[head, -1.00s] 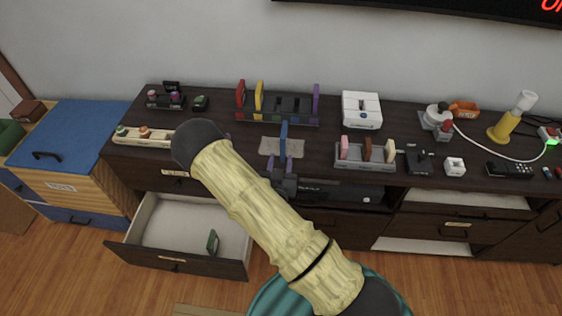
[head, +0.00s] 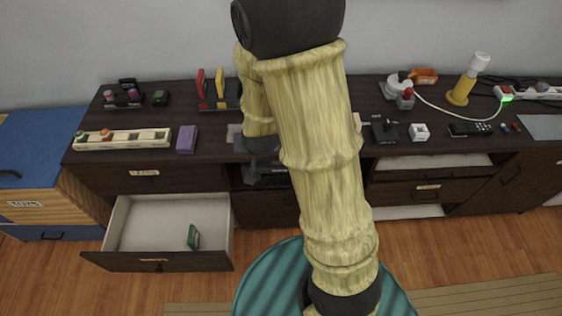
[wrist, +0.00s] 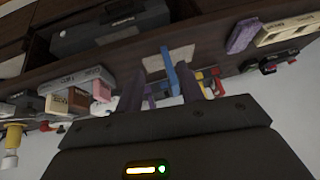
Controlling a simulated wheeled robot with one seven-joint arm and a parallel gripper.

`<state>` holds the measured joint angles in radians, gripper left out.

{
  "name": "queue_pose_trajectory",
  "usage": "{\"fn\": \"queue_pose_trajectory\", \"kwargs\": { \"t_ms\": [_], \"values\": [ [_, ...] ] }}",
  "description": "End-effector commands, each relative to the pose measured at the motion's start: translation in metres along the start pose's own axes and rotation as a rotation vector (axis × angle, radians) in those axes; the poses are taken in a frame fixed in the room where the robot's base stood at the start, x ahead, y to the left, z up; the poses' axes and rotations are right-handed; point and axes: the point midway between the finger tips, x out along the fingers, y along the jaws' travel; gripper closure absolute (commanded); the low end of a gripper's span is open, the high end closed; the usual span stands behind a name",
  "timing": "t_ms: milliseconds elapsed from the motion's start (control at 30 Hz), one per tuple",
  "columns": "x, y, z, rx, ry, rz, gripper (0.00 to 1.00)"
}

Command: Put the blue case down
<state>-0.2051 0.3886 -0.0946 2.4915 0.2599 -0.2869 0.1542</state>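The blue case (wrist: 170,72) stands upright in the wrist view, at the pale mat (wrist: 157,61) on the dark cabinet top. My gripper (wrist: 161,82) is open, with a dark finger on each side of the case. A gap shows between the case and the left finger; the case looks close to the right finger, and I cannot tell if they touch. In the head view my arm hides the case. My gripper (head: 252,175) is only partly visible there, at the cabinet's front edge, and a corner of the mat (head: 233,132) shows.
A purple block (head: 187,139) and a cream tray (head: 122,139) stand left on the cabinet top. A rack with red and yellow cases (head: 219,95) is behind. An open drawer (head: 160,261) juts out below. A yellow lamp (head: 462,88) and cables lie right.

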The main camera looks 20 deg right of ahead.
Motion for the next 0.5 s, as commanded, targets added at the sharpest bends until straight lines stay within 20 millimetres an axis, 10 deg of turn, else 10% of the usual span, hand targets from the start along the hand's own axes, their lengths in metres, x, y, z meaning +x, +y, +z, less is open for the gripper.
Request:
{"fn": "queue_pose_trajectory", "kwargs": {
  "t_ms": [300, 500],
  "values": [
    [-0.097, 0.036, 0.037, -0.226, -0.253, -0.014, 0.62],
    [-0.119, 0.05, 0.051, -0.291, -0.321, 0.004, 0.62]
  ]
}}
